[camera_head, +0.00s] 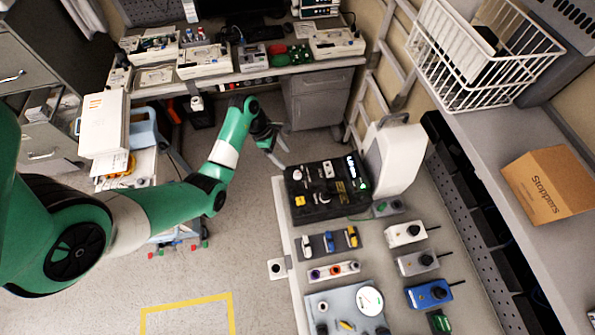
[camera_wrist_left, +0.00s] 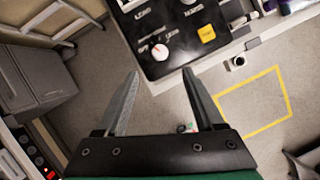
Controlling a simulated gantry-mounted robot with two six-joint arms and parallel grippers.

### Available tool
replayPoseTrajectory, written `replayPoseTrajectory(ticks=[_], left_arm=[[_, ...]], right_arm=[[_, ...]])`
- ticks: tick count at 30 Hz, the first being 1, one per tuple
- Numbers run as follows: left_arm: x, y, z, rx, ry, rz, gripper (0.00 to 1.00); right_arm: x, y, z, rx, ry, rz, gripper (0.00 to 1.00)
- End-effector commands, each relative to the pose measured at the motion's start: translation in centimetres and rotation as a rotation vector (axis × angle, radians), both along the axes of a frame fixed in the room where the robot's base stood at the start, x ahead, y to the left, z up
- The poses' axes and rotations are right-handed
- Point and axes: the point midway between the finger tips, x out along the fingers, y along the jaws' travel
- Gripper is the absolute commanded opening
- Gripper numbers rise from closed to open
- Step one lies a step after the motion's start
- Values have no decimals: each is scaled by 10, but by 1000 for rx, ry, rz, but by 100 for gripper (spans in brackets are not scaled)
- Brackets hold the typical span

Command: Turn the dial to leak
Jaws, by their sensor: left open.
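A black control box (camera_head: 313,205) stands at the head of the right-hand bench, with several white knobs, a yellow button and a lit green display. The small labels are too blurred to read, so I cannot tell which says leak. My left gripper (camera_head: 279,155) is open and empty, apart from the box at its left. In the wrist view its fingertips (camera_wrist_left: 161,73) point toward the dial. My right gripper is not in view.
A white device (camera_head: 394,158) stands right behind the box. Several small switches and a blue module (camera_head: 428,293) lie on the bench. A wire basket (camera_head: 480,75) and Stoppers carton (camera_head: 550,185) are on the right shelf. The floor left of the bench is mostly clear.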

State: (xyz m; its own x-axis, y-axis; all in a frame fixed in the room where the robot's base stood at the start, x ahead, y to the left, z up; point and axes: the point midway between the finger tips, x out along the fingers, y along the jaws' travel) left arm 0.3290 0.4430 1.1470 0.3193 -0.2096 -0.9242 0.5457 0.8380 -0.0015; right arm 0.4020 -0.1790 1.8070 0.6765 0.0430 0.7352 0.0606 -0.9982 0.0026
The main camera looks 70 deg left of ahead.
Motion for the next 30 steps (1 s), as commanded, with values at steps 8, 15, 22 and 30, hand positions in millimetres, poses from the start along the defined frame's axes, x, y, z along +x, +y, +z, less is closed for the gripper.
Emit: replayPoseTrajectory(ticks=[8,15,22,30], left_arm=[[17,-13,-54,-2,3,-2,70],[32,-21,-94,1,-1,-3,70],[36,-24,-102,1,-1,-1,70],[35,-23,-101,1,-1,-1,48]], right_arm=[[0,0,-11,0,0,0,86],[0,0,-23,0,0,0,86],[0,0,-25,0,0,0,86],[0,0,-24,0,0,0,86]])
